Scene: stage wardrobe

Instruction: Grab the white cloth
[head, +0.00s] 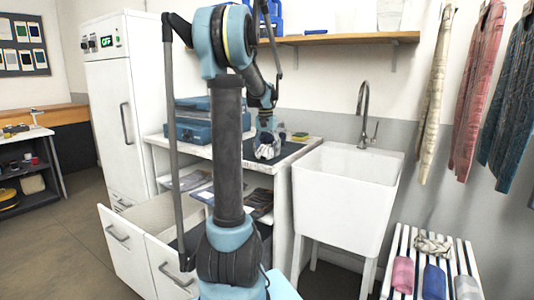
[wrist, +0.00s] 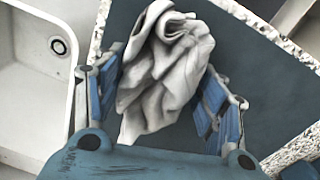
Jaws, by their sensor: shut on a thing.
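The white cloth (wrist: 165,75) is crumpled and sits between the two fingers of my gripper (wrist: 160,100) in the wrist view. Blue finger pads press it from the left and right. In the head view the cloth (head: 267,151) shows small below my gripper (head: 266,140), over the dark mat (head: 288,150) on the counter. I cannot tell whether the cloth still touches the mat.
The white sink (head: 345,190) with a tall faucet (head: 366,105) stands right of the counter. A yellow-green sponge (head: 300,136) lies behind the cloth. Blue cases (head: 190,125) stand on the counter's left. Open drawers (head: 150,250) jut out below. A slatted bench (head: 430,250) holds rolled cloths.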

